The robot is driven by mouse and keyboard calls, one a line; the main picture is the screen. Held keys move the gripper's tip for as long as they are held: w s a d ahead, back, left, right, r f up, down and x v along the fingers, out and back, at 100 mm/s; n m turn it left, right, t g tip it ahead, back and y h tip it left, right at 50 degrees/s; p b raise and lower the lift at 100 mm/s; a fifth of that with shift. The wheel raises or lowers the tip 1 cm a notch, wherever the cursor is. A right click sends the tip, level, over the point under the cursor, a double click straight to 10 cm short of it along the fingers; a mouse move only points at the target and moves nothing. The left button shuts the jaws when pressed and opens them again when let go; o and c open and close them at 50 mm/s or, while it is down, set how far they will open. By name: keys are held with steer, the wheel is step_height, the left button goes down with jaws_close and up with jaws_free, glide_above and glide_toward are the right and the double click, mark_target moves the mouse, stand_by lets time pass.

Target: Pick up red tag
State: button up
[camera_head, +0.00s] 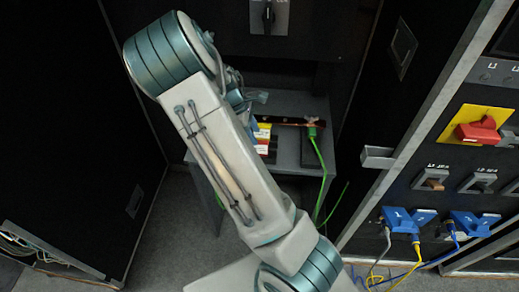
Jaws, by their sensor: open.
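A small red and white patch with a yellow edge (263,131), which may be the red tag, shows on the grey stand (288,103) just right of my arm. It is too small to tell its exact shape, and my arm may hide part of it. My gripper (254,97) shows only in part past the arm, above and slightly left of the patch. It is open, appears apart from the patch, and I see nothing held in it.
A reddish bar with a green clamp (311,129) and hanging green cable (321,165) lies to the right on the stand. A right-hand panel carries a red switch on yellow (478,131) and blue plugs (409,219) with cables. Dark cabinets flank the stand.

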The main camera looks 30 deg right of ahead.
steer(key=x, duration=0.2)
steer(key=p+x, duration=0.1)
steer(key=x, duration=0.2)
steer(key=shift+s, duration=0.25)
steer(key=shift+s+d+f, duration=0.1)
steer(key=shift+d+f, duration=0.15)
steer(key=shift+f, duration=0.45)
jaws_close()
